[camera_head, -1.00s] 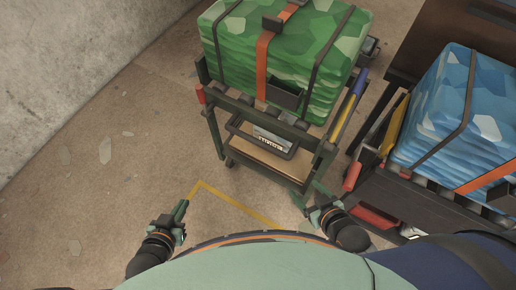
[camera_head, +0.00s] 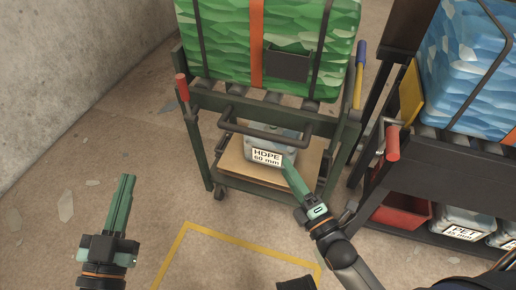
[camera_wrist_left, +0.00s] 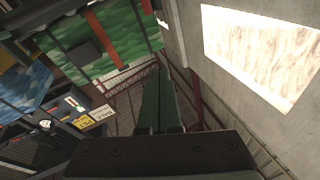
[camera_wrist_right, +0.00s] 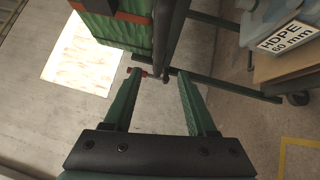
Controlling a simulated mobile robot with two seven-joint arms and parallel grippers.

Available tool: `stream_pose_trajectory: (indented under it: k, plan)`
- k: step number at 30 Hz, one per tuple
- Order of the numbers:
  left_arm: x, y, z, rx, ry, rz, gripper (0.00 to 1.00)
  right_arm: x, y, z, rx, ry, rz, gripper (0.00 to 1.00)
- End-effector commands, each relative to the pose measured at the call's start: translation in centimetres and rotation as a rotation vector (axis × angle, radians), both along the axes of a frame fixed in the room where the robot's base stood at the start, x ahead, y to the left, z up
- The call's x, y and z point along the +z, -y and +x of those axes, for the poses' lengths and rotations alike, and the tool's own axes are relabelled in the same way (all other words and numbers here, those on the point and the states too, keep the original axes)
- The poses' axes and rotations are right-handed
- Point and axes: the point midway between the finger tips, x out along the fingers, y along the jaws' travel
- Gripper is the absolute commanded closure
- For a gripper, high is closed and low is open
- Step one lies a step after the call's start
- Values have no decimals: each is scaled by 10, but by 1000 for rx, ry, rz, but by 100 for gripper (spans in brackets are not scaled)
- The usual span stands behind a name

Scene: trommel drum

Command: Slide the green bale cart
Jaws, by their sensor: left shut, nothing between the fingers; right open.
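The green bale cart (camera_head: 268,178) stands ahead in the head view, with a dark frame, a black bar handle (camera_head: 264,128) and a strapped green bale (camera_head: 215,50) on top. The bale also shows in the left wrist view (camera_wrist_left: 130,40) and the right wrist view (camera_wrist_right: 110,32). My left gripper (camera_head: 127,178) is shut and empty over the floor, left of the cart and apart from it. My right gripper (camera_head: 287,165) is open and empty, in front of the cart's lower right part, below the handle. In the right wrist view, cart bars show beyond its fingers (camera_wrist_right: 155,85).
A blue bale (camera_head: 470,75) sits on a second cart at right, close to the green cart. A red bin (camera_head: 402,212) and a PET-labelled bin (camera_head: 460,224) are on its lower level. A HDPE bin (camera_head: 268,146) sits on the green cart's shelf. Yellow tape (camera_head: 225,237) marks open floor in front.

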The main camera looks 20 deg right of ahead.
Motion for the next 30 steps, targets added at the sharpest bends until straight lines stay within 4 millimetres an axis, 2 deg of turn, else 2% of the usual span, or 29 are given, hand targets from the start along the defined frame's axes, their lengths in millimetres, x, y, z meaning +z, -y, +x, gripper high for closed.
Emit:
stream_pose_trajectory:
  k: [5, 8, 15, 21, 30]
  plan:
    - [12, 1, -2, -8, 53, 0, 100, 3, -2, 13, -1, 12, -11, 43]
    - [25, 2, -5, -16, 109, 0, 100, 5, -6, 29, 0, 13, -11, 43]
    - [68, 6, -23, -49, 306, 1, 100, 11, -15, 74, 0, 12, -8, 43]
    - [99, 10, -42, -79, 461, 3, 100, 15, -21, 104, 0, 9, -8, 43]
    - [118, 12, -57, -99, 559, 4, 100, 17, -25, 121, -1, 6, -9, 43]
